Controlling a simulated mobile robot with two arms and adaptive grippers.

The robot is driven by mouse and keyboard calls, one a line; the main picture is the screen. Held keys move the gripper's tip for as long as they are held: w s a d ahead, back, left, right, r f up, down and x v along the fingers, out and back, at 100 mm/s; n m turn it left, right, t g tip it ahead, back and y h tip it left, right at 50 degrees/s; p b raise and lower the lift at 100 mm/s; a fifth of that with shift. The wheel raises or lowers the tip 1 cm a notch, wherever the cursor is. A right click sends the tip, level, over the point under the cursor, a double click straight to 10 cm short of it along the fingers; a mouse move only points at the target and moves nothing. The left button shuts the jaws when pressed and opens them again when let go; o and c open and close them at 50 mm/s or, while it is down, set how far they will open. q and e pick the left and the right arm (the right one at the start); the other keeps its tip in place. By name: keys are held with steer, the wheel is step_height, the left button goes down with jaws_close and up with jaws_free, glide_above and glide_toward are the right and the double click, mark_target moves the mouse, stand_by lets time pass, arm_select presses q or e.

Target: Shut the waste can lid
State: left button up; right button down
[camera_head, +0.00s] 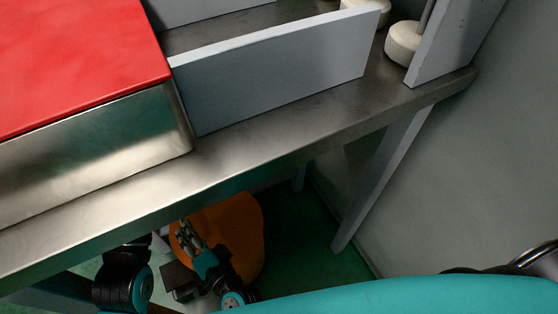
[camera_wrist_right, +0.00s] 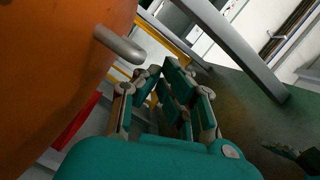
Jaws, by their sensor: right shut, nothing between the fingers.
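The orange waste can (camera_head: 250,228) stands on the floor under the metal bench, partly hidden by the bench edge and my right arm. In the right wrist view its orange surface (camera_wrist_right: 50,70) fills the left side, with a short grey metal bar (camera_wrist_right: 120,44) sticking out of it. Whether the lid is open or shut cannot be told. My right gripper (camera_head: 184,236) is in front of the can in the head view. In the wrist view the gripper (camera_wrist_right: 160,85) is shut and empty, its fingers beside the can and near the bar. My left gripper cannot be made out.
The metal bench (camera_head: 300,150) overhangs the can, carrying a red-topped metal box (camera_head: 90,130) and a grey panel (camera_head: 270,75). A bench leg (camera_head: 375,185) stands right of the can. Green floor (camera_head: 310,230) lies open between them. A grey wall (camera_head: 480,170) is at right.

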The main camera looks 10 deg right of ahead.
steer(key=shift+s, duration=0.1)
steer(key=v, duration=1.2)
